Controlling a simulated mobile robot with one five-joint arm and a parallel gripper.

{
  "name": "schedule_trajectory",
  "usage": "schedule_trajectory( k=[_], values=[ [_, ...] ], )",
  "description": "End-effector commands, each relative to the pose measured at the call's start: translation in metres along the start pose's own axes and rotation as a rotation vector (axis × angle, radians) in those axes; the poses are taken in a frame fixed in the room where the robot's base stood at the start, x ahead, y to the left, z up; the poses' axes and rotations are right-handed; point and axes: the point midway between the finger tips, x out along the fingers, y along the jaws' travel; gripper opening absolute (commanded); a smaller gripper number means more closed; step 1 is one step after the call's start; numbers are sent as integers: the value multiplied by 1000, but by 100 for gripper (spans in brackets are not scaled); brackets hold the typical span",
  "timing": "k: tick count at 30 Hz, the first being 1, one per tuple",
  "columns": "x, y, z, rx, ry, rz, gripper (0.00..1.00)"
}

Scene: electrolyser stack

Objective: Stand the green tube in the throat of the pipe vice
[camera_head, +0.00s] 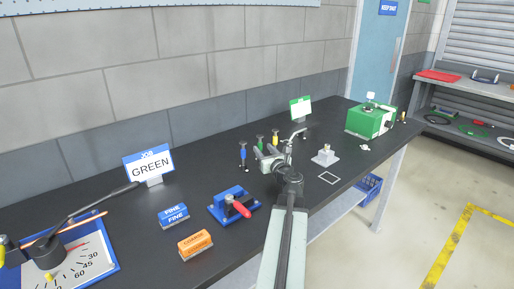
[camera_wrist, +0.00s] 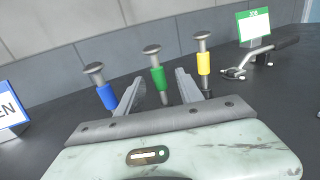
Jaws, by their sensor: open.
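The green tube (camera_wrist: 158,78) stands upright in the wrist view, with a metal disc on top and a thin stem below. It also shows in the head view (camera_head: 260,142). A blue tube (camera_wrist: 107,96) stands to its left and a yellow tube (camera_wrist: 204,64) to its right. My gripper (camera_wrist: 160,88) is open, its two fingers pointing towards the green tube, which shows between them; I cannot tell the exact gap. In the head view my gripper (camera_head: 268,156) is close to the tubes. A metal fixture with a black-handled lever (camera_wrist: 262,57) stands to the right, possibly the pipe vice.
A blue card reading GREEN (camera_head: 149,164) stands on the dark bench. A blue clamp with red handle (camera_head: 235,204), blue block (camera_head: 173,215) and orange block (camera_head: 195,245) lie left of my arm. A grey fixture (camera_head: 325,156) and green machine (camera_head: 370,122) are right.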

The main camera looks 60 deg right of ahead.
Motion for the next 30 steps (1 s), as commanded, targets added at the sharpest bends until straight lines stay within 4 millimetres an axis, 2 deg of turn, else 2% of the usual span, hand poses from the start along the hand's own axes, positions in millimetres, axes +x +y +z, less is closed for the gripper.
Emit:
schedule_trajectory(
  k=[3, 8, 16, 23, 28, 30],
  values=[
    [17, 0, 0, 0, 0, 1, 44],
    [22, 1, 2, 0, 0, 1, 44],
    [66, 1, 5, 0, 1, 0, 44],
    [67, 1, 5, 0, 2, -2, 44],
    [67, 1, 5, 0, 2, -3, 0],
    [67, 1, 5, 0, 2, -2, 0]
  ],
)
